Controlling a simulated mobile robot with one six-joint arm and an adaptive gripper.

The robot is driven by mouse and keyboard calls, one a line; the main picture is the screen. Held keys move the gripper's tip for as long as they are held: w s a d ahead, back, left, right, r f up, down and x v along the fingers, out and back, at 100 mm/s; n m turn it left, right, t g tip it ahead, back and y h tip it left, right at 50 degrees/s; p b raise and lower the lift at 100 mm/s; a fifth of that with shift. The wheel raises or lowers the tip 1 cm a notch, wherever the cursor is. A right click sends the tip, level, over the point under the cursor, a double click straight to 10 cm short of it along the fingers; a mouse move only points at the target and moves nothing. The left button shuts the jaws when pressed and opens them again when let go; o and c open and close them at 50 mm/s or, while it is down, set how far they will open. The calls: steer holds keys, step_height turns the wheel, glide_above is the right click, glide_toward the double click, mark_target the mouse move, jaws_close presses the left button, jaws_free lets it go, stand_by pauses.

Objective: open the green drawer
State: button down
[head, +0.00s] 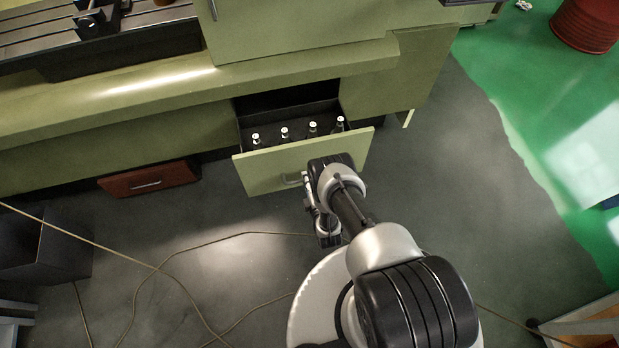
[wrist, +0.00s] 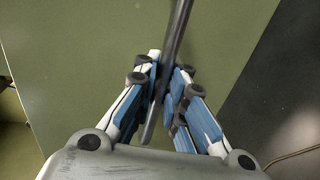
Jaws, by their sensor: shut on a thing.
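The green drawer (head: 258,172) is pulled part of the way out of the green cabinet in the head view. Several white-topped bottles (head: 284,133) stand inside it. Its grey bar handle (head: 291,180) is on the front, partly hidden by my arm. In the wrist view the handle (wrist: 176,45) runs between the blue-padded fingers of my gripper (wrist: 167,85), which are shut on it. The plain green drawer front (wrist: 75,50) fills much of the wrist view behind them.
A red-brown drawer (head: 150,179) sits low at the left. Thin cables (head: 150,267) lie across the grey floor. A dark box (head: 40,245) stands at the left edge, and a red barrel (head: 588,25) at the top right. Floor in front of the drawer's left side is mostly clear.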

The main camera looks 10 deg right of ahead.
steer(key=shift+s, duration=0.15)
steer(key=c, duration=1.7)
jaws_free()
steer(key=shift+o, duration=0.2)
steer(key=v, duration=0.7)
steer(key=shift+s, duration=0.25)
